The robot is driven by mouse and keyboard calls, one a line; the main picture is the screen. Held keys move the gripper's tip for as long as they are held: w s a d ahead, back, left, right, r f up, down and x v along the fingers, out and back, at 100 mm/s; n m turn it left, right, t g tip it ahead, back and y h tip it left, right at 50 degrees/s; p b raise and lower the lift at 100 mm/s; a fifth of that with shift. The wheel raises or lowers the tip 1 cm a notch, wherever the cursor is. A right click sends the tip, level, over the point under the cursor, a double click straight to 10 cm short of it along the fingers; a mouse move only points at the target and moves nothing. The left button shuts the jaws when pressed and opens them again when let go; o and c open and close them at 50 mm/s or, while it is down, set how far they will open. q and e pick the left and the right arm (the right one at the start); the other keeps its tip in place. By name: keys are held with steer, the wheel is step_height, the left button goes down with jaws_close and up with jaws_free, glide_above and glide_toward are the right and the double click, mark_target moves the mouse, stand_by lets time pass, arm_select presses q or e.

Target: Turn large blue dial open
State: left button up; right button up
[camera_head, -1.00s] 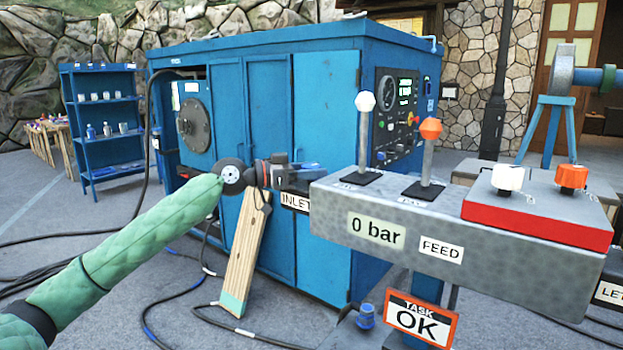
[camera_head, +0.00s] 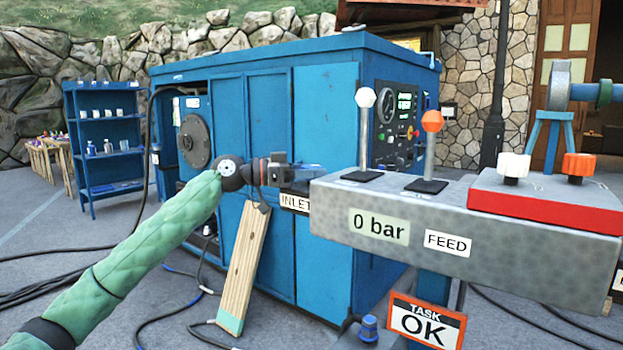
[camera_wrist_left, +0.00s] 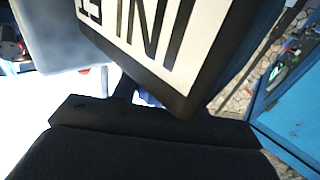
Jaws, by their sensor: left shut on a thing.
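My left gripper (camera_head: 308,174) reaches in from the left at the near-left end of the grey metal console (camera_head: 345,192), beside a white INLET label (camera_head: 296,202). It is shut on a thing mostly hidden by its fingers. A small patch of blue shows there, and blue also shows in the left wrist view (camera_wrist_left: 150,99) behind the label plate; this looks like the large blue dial, but its shape and turn angle cannot be read. A smaller blue knob (camera_head: 368,328) sits low under the console, apart from the gripper. My right gripper is not in view.
The console carries a white-topped lever (camera_head: 365,98), an orange-topped lever (camera_head: 432,121), a red box (camera_head: 545,207) with two knobs, and a 0 bar display (camera_head: 379,227). A TASK OK sign (camera_head: 424,322) hangs below. A blue cabinet (camera_head: 322,150) stands behind. Cables lie on the floor.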

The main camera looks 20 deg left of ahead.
arm_select(q)
steer(key=shift+m+g+h+b, duration=0.6)
steer(key=shift+m+g+b, duration=0.4)
steer(key=shift+g+b, duration=0.35)
steer(key=m+g, duration=0.1)
steer(key=g, duration=0.2)
steer(key=shift+m, duration=0.4)
steer(key=m+g, duration=0.2)
steer(key=g, duration=0.1)
steer(key=shift+r+g+h, duration=0.1)
steer(key=shift+g+h, duration=0.2)
steer(key=shift+g, duration=0.05)
steer(key=m+g+y, duration=0.1)
steer(key=m+g, duration=0.2)
steer(key=g, duration=0.2)
steer(key=shift+m+p, duration=0.35)
steer(key=shift+m, duration=0.05)
steer(key=m+g+y, duration=0.1)
steer(key=g, duration=0.1)
steer(key=shift+m+g+y, duration=0.3)
steer(key=shift+m, duration=0.1)
steer(key=shift+m+g+y+p, duration=0.35)
steer(key=shift+m+g+y, duration=0.2)
steer(key=shift+g, duration=0.25)
steer(key=shift+m+g, duration=0.25)
steer(key=shift+g, duration=0.05)
steer(key=o, duration=1)
